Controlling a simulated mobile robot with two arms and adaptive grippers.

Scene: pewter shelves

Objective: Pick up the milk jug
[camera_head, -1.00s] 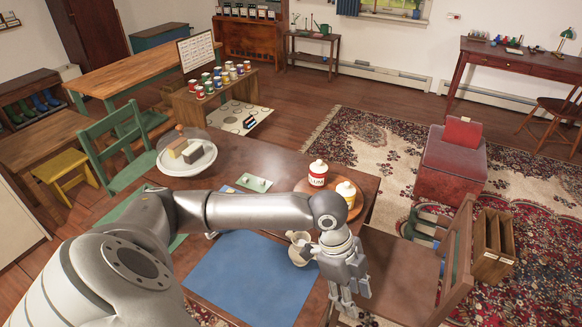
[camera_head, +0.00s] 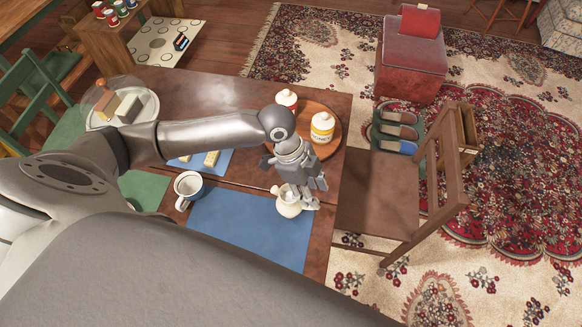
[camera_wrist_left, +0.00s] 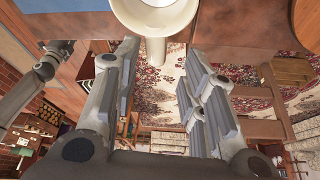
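The milk jug (camera_head: 287,208) is small and cream-coloured and stands by the right edge of the blue mat (camera_head: 250,232). My left gripper (camera_head: 302,198) is right beside it, fingers pointing down, and hides part of it. In the left wrist view the jug (camera_wrist_left: 157,14) is at the top, cut off by the frame. A pale part of it sticks out towards the space between the fingertips of my open left gripper (camera_wrist_left: 162,52); I cannot tell whether they touch. A grey arm that seems to be my right one shows at the left there; its gripper state is unclear.
A white mug (camera_head: 188,187) stands left of the jug. A round wooden tray (camera_head: 332,137) with two lidded jars (camera_head: 322,127) is behind my left gripper. A wooden chair (camera_head: 385,195) stands close at the table's right edge. A domed cheese plate (camera_head: 120,108) is at the far left.

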